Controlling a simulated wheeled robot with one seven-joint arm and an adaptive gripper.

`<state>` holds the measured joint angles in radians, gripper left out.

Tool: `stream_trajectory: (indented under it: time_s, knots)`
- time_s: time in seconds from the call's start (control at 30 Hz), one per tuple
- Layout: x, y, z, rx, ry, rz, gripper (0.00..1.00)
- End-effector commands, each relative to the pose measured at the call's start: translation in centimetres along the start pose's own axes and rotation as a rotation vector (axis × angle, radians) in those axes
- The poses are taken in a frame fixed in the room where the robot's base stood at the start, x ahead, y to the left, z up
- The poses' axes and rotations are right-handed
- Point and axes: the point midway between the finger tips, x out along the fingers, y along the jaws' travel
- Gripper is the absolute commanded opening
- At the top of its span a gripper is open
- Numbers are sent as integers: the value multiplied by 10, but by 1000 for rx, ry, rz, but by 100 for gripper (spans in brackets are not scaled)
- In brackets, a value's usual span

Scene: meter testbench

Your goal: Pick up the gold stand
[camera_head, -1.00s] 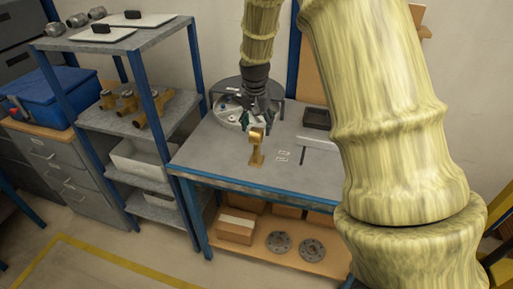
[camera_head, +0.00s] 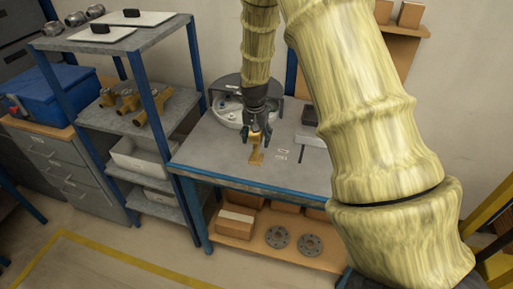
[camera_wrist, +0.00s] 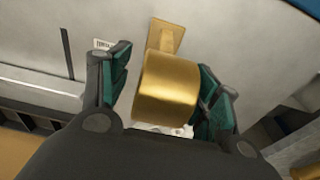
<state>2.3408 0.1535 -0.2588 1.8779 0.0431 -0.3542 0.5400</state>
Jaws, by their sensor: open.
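The gold stand (camera_head: 256,155) is upright on the grey tabletop of the blue-framed workbench (camera_head: 222,152). In the wrist view the gold stand (camera_wrist: 168,88) shows its rounded, cup-like top close to the camera, with its flat base plate beyond. My gripper (camera_head: 257,139) is over the stand, pointing down, with its fingers around the stand's top. In the wrist view my gripper (camera_wrist: 162,95) is open, with one green-padded finger on each side of the gold top. A gap shows on the left; on the right, I cannot tell whether the finger touches.
A round grey device (camera_head: 228,111) stands behind my gripper on the bench. Small white labels (camera_head: 281,155) lie right of the stand. A dark box (camera_head: 309,116) is at the back right. A shelf rack (camera_head: 110,48) with brass fittings (camera_head: 133,101) stands to the left.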

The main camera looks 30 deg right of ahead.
Motion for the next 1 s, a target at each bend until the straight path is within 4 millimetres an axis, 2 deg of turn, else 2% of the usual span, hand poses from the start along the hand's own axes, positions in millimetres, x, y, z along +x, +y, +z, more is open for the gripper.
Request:
stream_trajectory:
  time_s: [0.13,0.4,0.47,0.5,1.0]
  knots:
    - [0,0,0,0,0,0,62]
    - [0,0,0,0,0,0,13]
    - [0,0,0,0,0,0,2]
    - [0,0,0,0,1,0,0]
    - [-3,-1,-1,0,3,-1,0]
